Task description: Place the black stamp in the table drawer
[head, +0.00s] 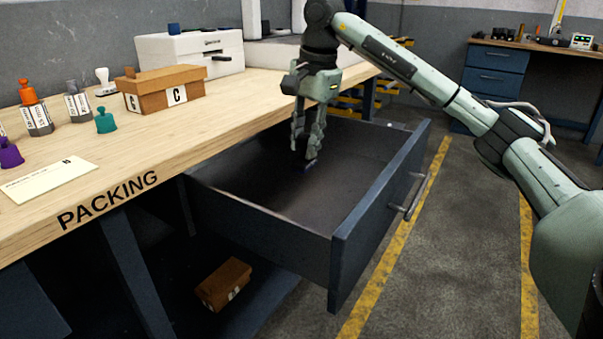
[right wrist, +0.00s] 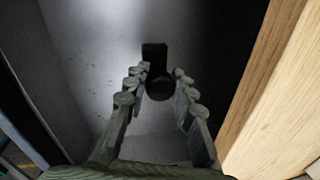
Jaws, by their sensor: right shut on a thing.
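The table drawer (head: 262,207) is pulled open under the packing table and its floor looks bare. My right gripper (head: 305,154) points down into the drawer, towards its back half. It is shut on the black stamp (right wrist: 159,84), which shows between the fingers in the right wrist view. In the head view only a small dark bit of the stamp shows below the fingertips. I cannot tell whether the stamp touches the drawer floor. My left gripper is in neither view.
The table top (head: 150,155) borders the drawer on the left. It carries a brown box (head: 160,92), a teal stamp (head: 105,122), an orange stamp (head: 28,93), a purple stamp (head: 10,153) and a card (head: 50,181). A small brown box (head: 223,284) lies below.

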